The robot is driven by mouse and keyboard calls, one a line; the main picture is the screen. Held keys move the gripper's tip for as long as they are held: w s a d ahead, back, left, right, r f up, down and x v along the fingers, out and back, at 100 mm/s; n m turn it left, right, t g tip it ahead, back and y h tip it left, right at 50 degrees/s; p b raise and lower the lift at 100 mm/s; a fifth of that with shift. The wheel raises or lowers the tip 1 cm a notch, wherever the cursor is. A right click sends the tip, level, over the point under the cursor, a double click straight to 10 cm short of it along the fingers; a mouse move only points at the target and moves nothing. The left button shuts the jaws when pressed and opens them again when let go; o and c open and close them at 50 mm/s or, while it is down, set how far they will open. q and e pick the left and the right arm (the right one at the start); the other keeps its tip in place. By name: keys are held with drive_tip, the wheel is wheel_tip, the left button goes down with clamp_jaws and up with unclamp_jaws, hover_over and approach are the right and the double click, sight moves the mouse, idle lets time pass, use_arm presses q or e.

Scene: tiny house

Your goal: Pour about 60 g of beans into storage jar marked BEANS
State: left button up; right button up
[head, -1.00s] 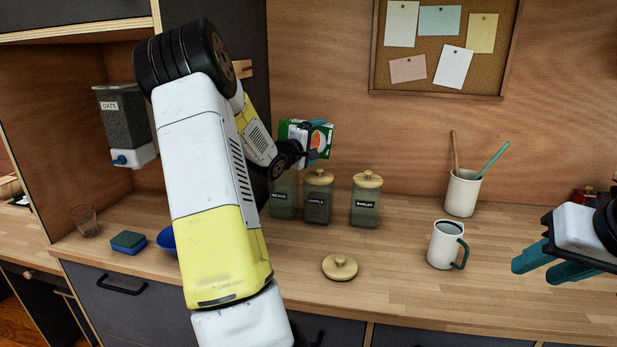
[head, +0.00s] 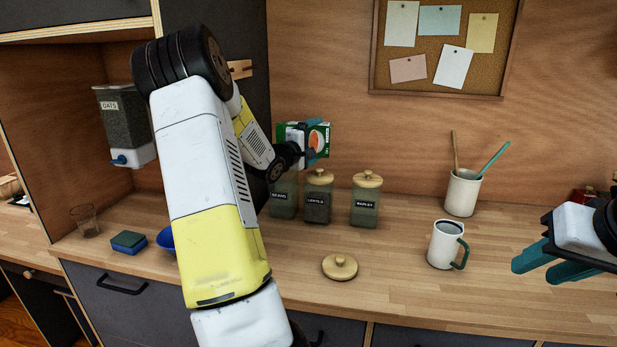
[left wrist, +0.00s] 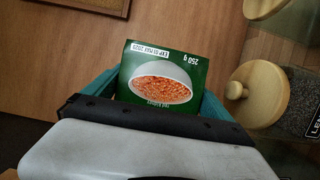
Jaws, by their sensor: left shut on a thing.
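My left gripper (head: 312,142) is shut on a green carton (head: 321,136) with a picture of a bowl of orange beans. The carton (left wrist: 158,85) also shows in the left wrist view, its "250 g" print upside down. The gripper holds it above and close to the jar marked BEANS (head: 284,203), the leftmost of three glass jars. That jar's top is hidden behind my gripper, and its fill is hard to tell. A round wooden lid (head: 340,267) lies on the counter in front of the jars. My right gripper (head: 541,265) is open and empty at the right.
Two lidded jars, marked LENTILS (head: 317,204) and BARLEY (head: 365,207), stand right of the BEANS jar. A mug (head: 443,245), utensil crock (head: 461,194), sponge (head: 128,242), glass (head: 86,221) and partly hidden blue bowl (head: 166,239) are on the counter (head: 400,290). An oats dispenser (head: 125,122) hangs left.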

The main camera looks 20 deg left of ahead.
use_arm(q)
drive_tip(key=shift+s+a+n+t, duration=0.2)
drive_tip(key=shift+a+n+t, duration=0.4)
drive_tip(key=shift+n, duration=0.6)
idle(1.0)
drive_tip(key=shift+s+a+f+n+t, duration=0.1)
drive_tip(key=shift+a+f+n+t, duration=0.1)
drive_tip(key=shift+a+n, duration=0.35)
drive_tip(key=shift+s+a+f+n+t, duration=0.1)
drive_tip(key=shift+a+n+t, duration=0.15)
drive_tip(key=shift+n, duration=0.4)
idle(2.3)
